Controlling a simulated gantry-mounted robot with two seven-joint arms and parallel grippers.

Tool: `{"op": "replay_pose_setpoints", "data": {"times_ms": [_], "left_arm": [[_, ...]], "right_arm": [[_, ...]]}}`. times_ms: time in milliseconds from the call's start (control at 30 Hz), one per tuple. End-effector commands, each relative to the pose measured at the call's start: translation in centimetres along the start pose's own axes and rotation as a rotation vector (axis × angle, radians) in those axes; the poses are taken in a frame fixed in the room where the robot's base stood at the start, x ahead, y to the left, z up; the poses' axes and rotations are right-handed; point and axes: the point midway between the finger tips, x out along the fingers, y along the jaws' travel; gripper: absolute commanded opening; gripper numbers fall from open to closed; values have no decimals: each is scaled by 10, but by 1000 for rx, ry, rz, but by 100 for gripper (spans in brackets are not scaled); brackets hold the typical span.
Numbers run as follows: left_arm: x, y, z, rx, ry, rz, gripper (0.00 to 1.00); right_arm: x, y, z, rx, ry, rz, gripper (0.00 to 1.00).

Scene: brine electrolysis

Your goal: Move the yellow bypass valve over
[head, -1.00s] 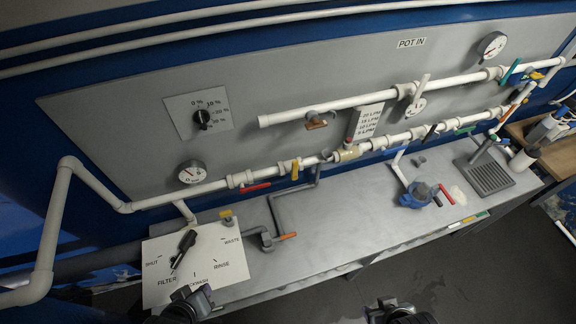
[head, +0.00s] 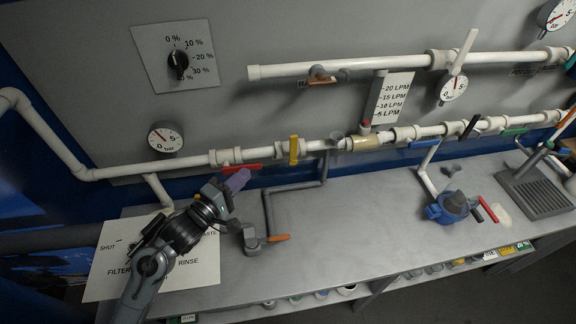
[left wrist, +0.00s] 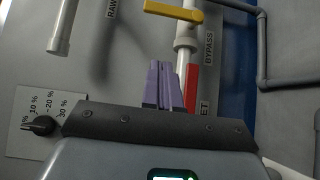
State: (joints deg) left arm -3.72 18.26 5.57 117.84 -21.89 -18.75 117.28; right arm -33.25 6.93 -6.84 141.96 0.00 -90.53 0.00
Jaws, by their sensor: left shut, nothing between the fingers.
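The yellow bypass valve handle (head: 293,150) sits on the lower white pipe, standing upright across it in the head view. It also shows at the top of the left wrist view (left wrist: 174,12), beside a BYPASS label (left wrist: 210,50). My left gripper (head: 240,178) has purple fingers, shut and empty. It is apart from the yellow handle, to its lower left in the head view. In the left wrist view the fingertips (left wrist: 163,66) point toward the yellow handle, with a gap between. My right gripper is out of view.
A red valve handle (head: 240,169) lies along the pipe just left of the yellow one, close to my fingers; it shows in the left wrist view (left wrist: 191,84). A grey bent pipe (head: 268,205) with an orange handle (head: 279,238) stands below. The bench to the right has bare room.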

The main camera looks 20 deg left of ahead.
Motion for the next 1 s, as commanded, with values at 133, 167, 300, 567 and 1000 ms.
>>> {"op": "replay_pose_setpoints", "data": {"times_ms": [133, 167, 300, 567, 1000], "left_arm": [[6, 0, -2, 10, 0, 22, 0], [8, 1, -2, 11, 0, 24, 0], [20, 4, -2, 11, -1, 27, 0], [63, 5, -1, 11, -1, 26, 0], [124, 6, 17, 11, -1, 25, 0]], "right_arm": [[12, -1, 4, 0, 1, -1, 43], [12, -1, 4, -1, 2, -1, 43], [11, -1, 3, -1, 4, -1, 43], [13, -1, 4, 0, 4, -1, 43], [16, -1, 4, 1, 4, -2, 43]]}}
